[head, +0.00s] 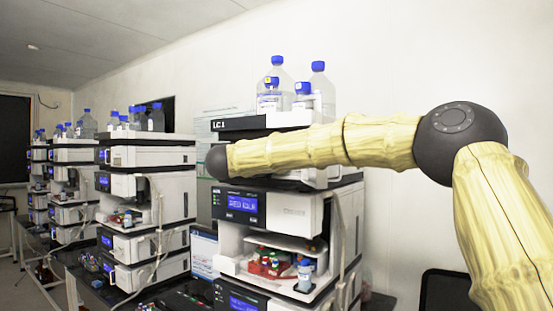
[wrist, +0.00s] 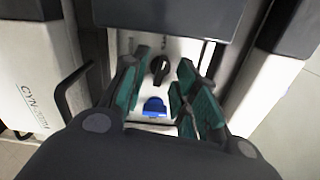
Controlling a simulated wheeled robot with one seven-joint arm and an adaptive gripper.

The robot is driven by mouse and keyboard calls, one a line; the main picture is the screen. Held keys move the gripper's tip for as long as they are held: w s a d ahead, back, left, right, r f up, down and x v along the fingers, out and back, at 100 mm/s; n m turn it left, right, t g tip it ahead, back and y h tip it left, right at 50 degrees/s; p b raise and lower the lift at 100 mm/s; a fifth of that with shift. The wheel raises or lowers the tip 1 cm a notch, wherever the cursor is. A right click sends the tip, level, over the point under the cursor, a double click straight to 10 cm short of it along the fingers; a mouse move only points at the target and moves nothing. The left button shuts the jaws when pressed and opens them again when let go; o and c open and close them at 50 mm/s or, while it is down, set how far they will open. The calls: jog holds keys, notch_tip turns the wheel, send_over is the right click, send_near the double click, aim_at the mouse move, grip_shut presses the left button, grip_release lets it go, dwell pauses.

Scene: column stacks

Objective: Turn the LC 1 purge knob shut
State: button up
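The LC 1 stack (head: 262,124) stands in front of me in the head view, its label on the top module. My arm reaches across it and hides part of its front; my gripper is not clear in that view. In the wrist view a black knob (wrist: 159,68) sits on a pale panel, seen between the fingers. A blue part (wrist: 155,107) lies just below it, nearer to me. My gripper (wrist: 164,82) is open, with green-padded fingers on either side of the knob. Nothing is seen held, and I cannot tell how near the fingertips are to the panel.
Bottles with blue caps (head: 318,84) stand on top of the stack. An open bay below holds a red rack of vials (head: 268,264). More stacks (head: 147,200) stand to the left. A black handle (wrist: 70,98) juts out at left in the wrist view.

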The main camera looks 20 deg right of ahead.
grip_shut()
jog(key=shift+f+b, duration=0.25)
jog(key=shift+b, duration=0.4)
jog(key=m+b, duration=0.1)
jog(key=b, duration=0.2)
jog(key=shift+f+m, duration=0.2)
jog(key=shift+m, duration=0.2)
jog(key=m+b, duration=0.4)
jog(key=b, duration=0.4)
jog(key=shift+w+m, duration=0.1)
jog(key=shift+m, duration=0.2)
jog(key=m+b, duration=0.5)
jog(key=b, duration=0.2)
jog(key=shift+f, duration=0.1)
jog(key=m+b, duration=0.3)
jog(key=b, duration=0.1)
jog(key=shift+r+m+b, duration=0.3)
jog(key=shift+m+b, duration=0.25)
jog(key=shift+m, duration=0.25)
jog(key=shift+r, duration=0.1)
